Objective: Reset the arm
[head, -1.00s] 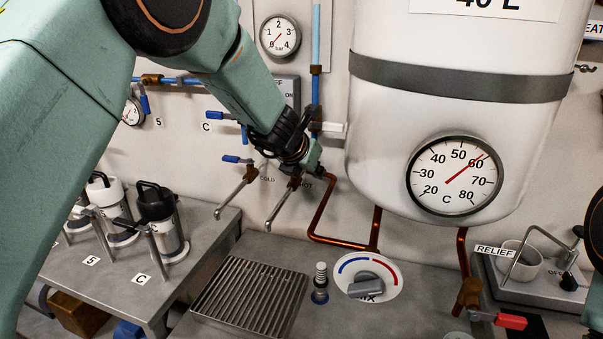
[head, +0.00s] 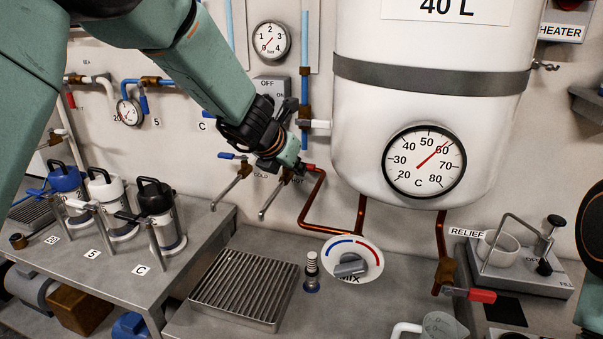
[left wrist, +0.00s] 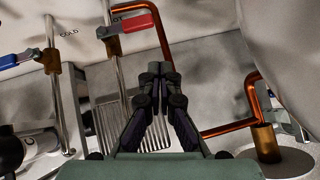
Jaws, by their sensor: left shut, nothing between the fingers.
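My left arm comes in from the upper left in the head view. Its gripper (head: 296,166) is in front of the wall by the hot and cold taps, below the white-handled valve. In the left wrist view the two dark fingers (left wrist: 157,76) are together at the tips with nothing between them. The red hot-tap lever (left wrist: 130,24) is beyond the fingertips in that view, and the blue cold-tap lever (left wrist: 18,59) is to the left. I cannot tell whether the gripper touches the hot tap. Part of my right arm shows at the right edge; its gripper is out of view.
A white 40 L tank (head: 420,110) with a temperature dial hangs right of the gripper, with copper pipes (head: 318,218) below. A mix knob (head: 351,264) and a drain grate (head: 243,288) are on the counter. Several lidded canisters stand on the left bench (head: 105,270).

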